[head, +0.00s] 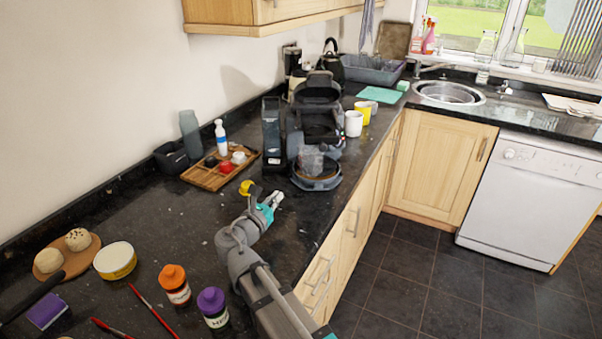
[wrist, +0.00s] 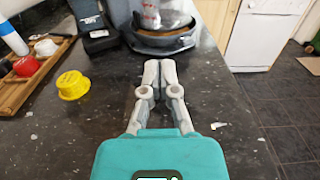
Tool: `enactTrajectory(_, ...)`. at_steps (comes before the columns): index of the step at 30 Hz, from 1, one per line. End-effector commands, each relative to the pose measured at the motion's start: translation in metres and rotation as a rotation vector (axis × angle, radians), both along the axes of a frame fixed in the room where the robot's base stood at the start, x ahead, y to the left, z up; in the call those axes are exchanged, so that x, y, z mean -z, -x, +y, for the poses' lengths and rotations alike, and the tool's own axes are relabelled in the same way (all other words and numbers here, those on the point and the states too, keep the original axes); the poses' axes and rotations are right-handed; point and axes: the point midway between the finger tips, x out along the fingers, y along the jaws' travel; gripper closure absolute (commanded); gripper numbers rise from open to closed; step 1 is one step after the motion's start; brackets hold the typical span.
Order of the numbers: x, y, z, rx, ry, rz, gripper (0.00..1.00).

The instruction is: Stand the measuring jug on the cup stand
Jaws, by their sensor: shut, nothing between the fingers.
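The clear measuring jug (head: 311,158) stands on the round, dark-rimmed cup stand (head: 318,184) at the foot of the black coffee machine. In the wrist view the jug's lower part (wrist: 165,16), with red marks, shows at the top edge above the brown-topped cup stand (wrist: 168,44). It looks upright; its top is cut off there. My gripper (head: 277,198) is low over the counter, in front and to the left of the stand. In the wrist view my gripper's fingers (wrist: 161,66) are shut together, empty and apart from the jug.
A yellow cup-shaped thing (wrist: 73,85) sits on the counter left of my gripper. A wooden tray (head: 221,168) with small items lies farther left. The coffee machine (head: 318,112) rises behind the jug.

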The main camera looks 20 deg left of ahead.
Motion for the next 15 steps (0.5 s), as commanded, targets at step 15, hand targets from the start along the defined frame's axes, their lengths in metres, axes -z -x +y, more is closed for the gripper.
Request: enactTrajectory(15,0.000,-0.010,-0.001,0.002,-0.003,0.002,1.00)
